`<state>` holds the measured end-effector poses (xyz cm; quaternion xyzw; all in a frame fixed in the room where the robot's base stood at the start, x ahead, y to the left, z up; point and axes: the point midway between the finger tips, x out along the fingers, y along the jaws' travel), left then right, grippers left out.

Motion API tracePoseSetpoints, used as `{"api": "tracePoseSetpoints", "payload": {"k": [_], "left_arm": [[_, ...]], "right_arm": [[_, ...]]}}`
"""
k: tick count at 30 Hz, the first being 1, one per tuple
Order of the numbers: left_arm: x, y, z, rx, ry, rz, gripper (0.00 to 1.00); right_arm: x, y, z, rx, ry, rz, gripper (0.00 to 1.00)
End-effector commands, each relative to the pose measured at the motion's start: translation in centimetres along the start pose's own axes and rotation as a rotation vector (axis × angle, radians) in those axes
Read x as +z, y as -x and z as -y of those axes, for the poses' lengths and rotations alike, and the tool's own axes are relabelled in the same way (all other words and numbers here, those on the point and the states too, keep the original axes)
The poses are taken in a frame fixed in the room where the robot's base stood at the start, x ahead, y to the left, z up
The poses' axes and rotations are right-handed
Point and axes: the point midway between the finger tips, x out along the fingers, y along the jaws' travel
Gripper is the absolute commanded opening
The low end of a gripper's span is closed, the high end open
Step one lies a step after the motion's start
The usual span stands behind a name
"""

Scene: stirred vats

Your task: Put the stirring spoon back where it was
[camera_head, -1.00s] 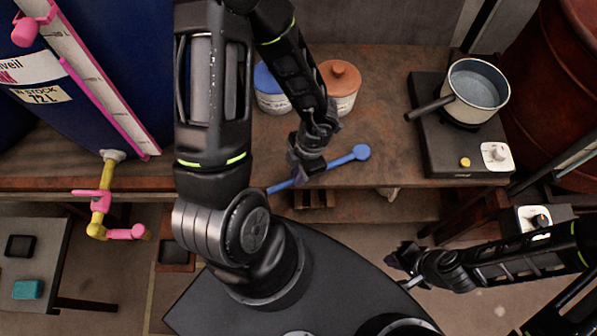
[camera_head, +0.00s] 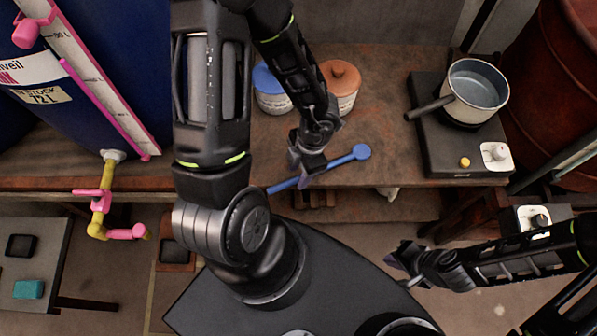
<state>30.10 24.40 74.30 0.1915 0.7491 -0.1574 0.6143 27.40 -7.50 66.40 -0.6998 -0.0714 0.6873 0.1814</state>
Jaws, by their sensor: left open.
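The blue stirring spoon (camera_head: 342,161) lies at the front edge of the brown table, its round end on the tabletop to the right and its handle running down to the left. My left gripper (camera_head: 303,176) is right over the handle, with its fingers beside or around it. It is open, and I cannot tell whether the fingers touch the spoon. My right gripper (camera_head: 398,262) is in front of the table at the lower right, away from the spoon. I cannot make out whether its fingers are apart.
A blue-lidded jar (camera_head: 272,90) and an orange-lidded jar (camera_head: 342,86) stand behind my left gripper. A pot (camera_head: 478,84) sits on a hot plate (camera_head: 440,150) at the right. A blue vat (camera_head: 110,50) with a yellow tap (camera_head: 99,208) is at the left.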

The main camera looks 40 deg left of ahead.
Motion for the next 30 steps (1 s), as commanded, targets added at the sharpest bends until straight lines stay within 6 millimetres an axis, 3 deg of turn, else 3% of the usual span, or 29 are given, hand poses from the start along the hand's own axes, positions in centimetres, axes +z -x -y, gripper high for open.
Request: {"api": "tracePoseSetpoints", "payload": {"k": [6,12,30], "left_arm": [[0.0,3.9,-0.1,0.002,0.002,0.003,0.41],[0.0,6.4,0.0,0.001,0.001,0.002,0.41],[0.0,6.7,0.0,-0.001,-0.001,0.000,0.41]], "right_arm": [[0.1,1.4,0.4,0.004,-0.003,0.003,0.00],[0.3,1.9,0.6,0.007,-0.005,0.006,0.00],[0.3,1.9,0.6,0.007,-0.005,0.006,0.00]]}}
